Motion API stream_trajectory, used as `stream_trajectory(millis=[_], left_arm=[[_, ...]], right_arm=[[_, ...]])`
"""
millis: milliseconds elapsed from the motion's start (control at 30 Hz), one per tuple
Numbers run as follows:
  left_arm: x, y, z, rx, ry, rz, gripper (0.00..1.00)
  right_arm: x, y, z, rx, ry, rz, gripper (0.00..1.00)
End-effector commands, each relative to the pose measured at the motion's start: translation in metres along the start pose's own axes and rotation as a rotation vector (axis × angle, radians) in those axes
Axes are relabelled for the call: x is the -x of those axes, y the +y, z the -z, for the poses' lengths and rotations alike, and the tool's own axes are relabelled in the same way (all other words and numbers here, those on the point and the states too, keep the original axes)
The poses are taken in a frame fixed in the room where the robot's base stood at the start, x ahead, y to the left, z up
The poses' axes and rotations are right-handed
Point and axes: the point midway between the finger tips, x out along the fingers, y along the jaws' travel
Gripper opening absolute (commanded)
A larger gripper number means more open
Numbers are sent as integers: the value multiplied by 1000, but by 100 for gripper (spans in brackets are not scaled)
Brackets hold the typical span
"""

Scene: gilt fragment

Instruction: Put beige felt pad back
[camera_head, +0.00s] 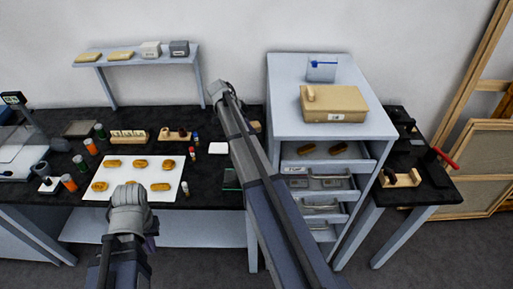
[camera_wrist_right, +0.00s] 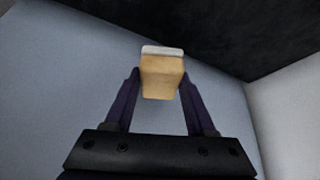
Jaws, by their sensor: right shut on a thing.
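In the right wrist view, my right gripper (camera_wrist_right: 160,84) is shut on a beige block with a whitish end (camera_wrist_right: 161,74), which looks like the beige felt pad. In the head view, my right arm reaches up across the middle, and its gripper end (camera_head: 217,91) is high above the back of the black bench, near the wall. The held pad cannot be made out there. My left gripper (camera_head: 129,196) is over the front edge of the white sheet; its fingers cannot be made out.
The white sheet (camera_head: 138,165) holds several golden pieces. Jars, a rack (camera_head: 128,137) and small bottles stand around it on the black bench. A wall shelf (camera_head: 137,60) carries beige slabs and boxes. The cabinet (camera_head: 300,122) has open drawers and a beige box (camera_head: 334,104) on top.

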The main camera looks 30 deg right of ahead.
Motion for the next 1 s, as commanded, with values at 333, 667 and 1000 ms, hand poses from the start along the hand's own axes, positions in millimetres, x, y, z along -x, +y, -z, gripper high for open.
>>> stream_trajectory(millis=[333, 667, 1000], left_arm=[[-27, 2, 1, 0, 0, 0, 0], [-65, 6, 4, 0, 0, 0, 0], [-81, 8, 5, 0, 0, 0, 0]], right_arm=[[-23, 1, -14, 0, 0, 0, 11], [-56, 1, -33, 1, 0, 0, 11], [-70, 1, -41, 1, 0, 1, 11]])
